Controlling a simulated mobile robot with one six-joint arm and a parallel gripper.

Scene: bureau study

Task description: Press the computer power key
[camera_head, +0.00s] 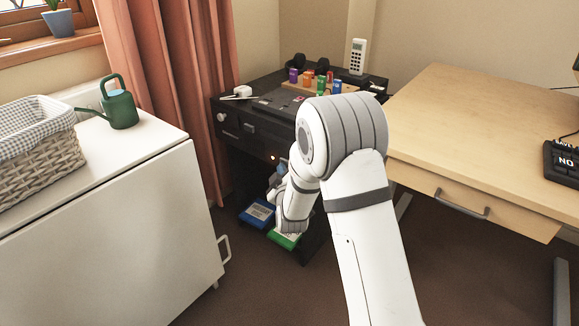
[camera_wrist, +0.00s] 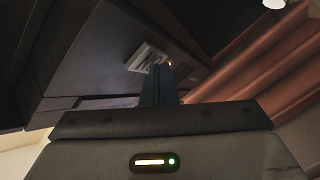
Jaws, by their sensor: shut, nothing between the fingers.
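In the wrist view my gripper (camera_wrist: 160,75) is shut and empty, its dark fingers pointing at a black front. A small lit yellowish spot (camera_wrist: 169,63) shows just right of the fingertips, beside a pale grey panel (camera_wrist: 149,57). I cannot tell whether the fingertips touch the front. My arm hides much of that front. No power key marking is readable in either view.
A white cabinet (camera_head: 120,215) with a wicker basket (camera_head: 45,160) and green watering can (camera_head: 119,108) stands left. A wooden desk (camera_head: 470,130) with a black keypad (camera_head: 562,163) stands right. Blue (camera_head: 257,212) and green (camera_head: 284,239) items lie low under the black unit. A curtain (camera_head: 165,70) hangs behind.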

